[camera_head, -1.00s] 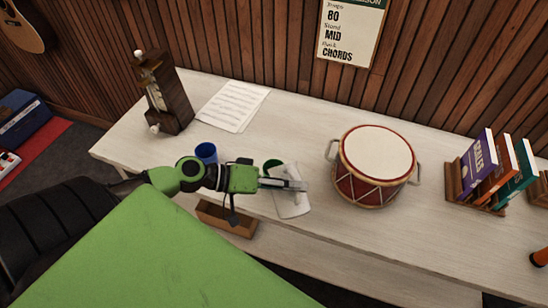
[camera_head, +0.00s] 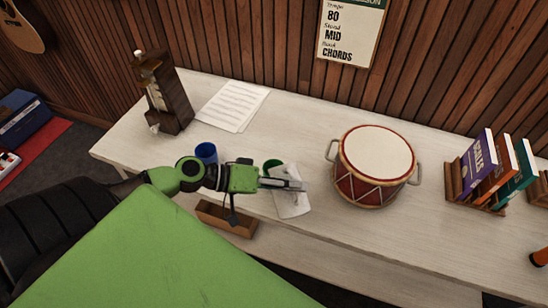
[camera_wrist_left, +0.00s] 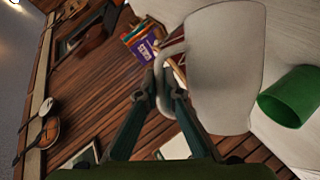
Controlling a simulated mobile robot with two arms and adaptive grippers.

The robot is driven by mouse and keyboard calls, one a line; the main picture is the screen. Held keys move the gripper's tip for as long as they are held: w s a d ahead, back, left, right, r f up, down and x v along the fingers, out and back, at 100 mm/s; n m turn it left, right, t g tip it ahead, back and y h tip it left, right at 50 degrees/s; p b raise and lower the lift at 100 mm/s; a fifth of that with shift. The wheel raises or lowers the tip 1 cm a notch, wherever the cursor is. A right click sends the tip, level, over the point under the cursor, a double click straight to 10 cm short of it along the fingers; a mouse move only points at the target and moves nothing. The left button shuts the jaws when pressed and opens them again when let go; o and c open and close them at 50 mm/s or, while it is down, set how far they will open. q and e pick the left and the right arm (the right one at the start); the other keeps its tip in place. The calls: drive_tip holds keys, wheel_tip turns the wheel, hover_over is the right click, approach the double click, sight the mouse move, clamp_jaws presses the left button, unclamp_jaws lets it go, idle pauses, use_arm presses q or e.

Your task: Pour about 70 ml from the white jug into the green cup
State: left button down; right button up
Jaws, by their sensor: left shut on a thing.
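The white jug (camera_wrist_left: 225,70) is large in the left wrist view. My left gripper (camera_wrist_left: 167,92) is shut on its handle. The jug looks tilted against the upright green cup (camera_wrist_left: 292,97), which stands beside it on the table. In the head view the jug (camera_head: 291,205) shows partly below my left gripper (camera_head: 300,185), and the green cup (camera_head: 272,164) is partly hidden behind the gripper. I cannot see any liquid or a stream. My right gripper is not in view.
A blue cup (camera_head: 206,151) stands left of the green cup. A red drum (camera_head: 358,188) stands to the right. A metronome (camera_head: 170,100) and sheet music (camera_head: 233,106) are at the back left. A wooden box (camera_head: 226,219) is near the front edge. Books (camera_head: 483,158) stand far right.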

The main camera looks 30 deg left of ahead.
sight(300, 214)
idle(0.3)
